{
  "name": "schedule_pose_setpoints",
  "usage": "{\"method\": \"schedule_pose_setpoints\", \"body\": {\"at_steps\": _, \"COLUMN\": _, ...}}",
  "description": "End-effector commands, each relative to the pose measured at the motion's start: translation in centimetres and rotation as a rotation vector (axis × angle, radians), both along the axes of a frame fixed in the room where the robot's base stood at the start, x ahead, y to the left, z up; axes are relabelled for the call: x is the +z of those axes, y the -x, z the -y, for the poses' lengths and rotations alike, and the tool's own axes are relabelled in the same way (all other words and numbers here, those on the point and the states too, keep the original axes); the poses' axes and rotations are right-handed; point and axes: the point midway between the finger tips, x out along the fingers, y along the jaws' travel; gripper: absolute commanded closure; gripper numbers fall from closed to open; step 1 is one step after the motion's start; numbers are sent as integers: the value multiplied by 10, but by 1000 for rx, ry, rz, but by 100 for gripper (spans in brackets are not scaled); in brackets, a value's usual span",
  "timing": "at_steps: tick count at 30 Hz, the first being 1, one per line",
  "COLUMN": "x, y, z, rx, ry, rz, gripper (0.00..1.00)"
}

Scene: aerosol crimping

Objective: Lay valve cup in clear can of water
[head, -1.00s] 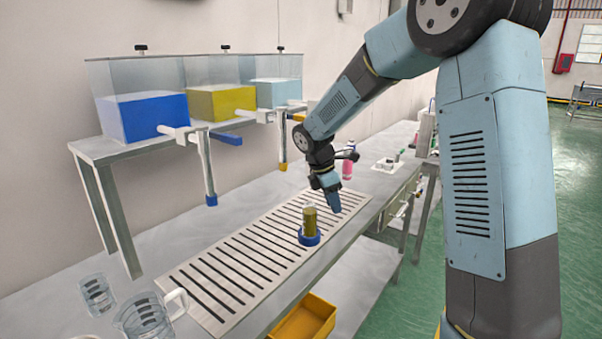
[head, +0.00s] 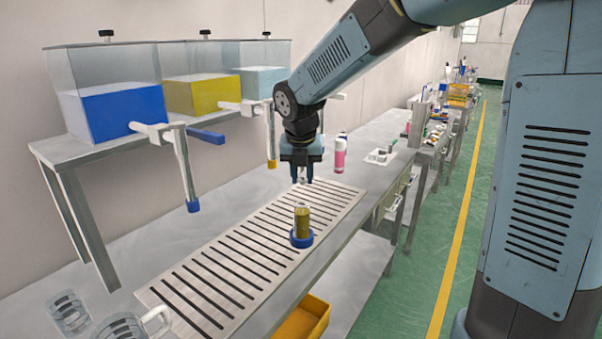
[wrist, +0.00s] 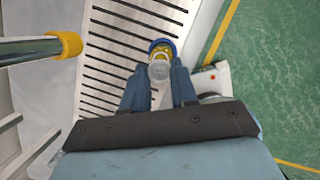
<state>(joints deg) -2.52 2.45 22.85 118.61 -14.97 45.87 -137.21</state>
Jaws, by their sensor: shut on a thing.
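A clear can (head: 302,222) filled with olive-yellow liquid stands upright in a blue ring holder (head: 302,241) on the slotted grate. The can's yellow contents also show just beyond my fingertips in the wrist view (wrist: 162,49). My gripper (head: 302,180) points down above the grate, behind and higher than the can, apart from it. In the wrist view my gripper (wrist: 159,74) is shut on a pale round valve cup (wrist: 158,71), which partly overlaps the can in that picture. In the head view the cup is only a small pale shape between the fingertips.
The slotted grate (head: 235,268) is otherwise clear. Tanks of blue (head: 120,112), yellow (head: 195,95) and pale blue liquid stand on a shelf at left, their spouts hanging over the bench. Glass jugs (head: 130,325) are at front left. A pink bottle (head: 340,155) stands behind my gripper.

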Motion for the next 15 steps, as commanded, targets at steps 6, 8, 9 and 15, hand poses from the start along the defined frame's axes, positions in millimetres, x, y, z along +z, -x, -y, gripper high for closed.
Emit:
{"method": "schedule_pose_setpoints", "body": {"at_steps": 6, "x": -10, "y": 1, "z": -4, "rx": 9, "ry": 0, "rz": -1, "gripper": 100}}
{"method": "schedule_pose_setpoints", "body": {"at_steps": 8, "x": -15, "y": 2, "z": -4, "rx": 10, "ry": 1, "rz": -2, "gripper": 100}}
{"method": "schedule_pose_setpoints", "body": {"at_steps": 9, "x": -19, "y": 2, "z": -5, "rx": 11, "ry": 1, "rz": -3, "gripper": 100}}
{"method": "schedule_pose_setpoints", "body": {"at_steps": 15, "x": -34, "y": 2, "z": -5, "rx": 10, "ry": 1, "rz": -2, "gripper": 100}}
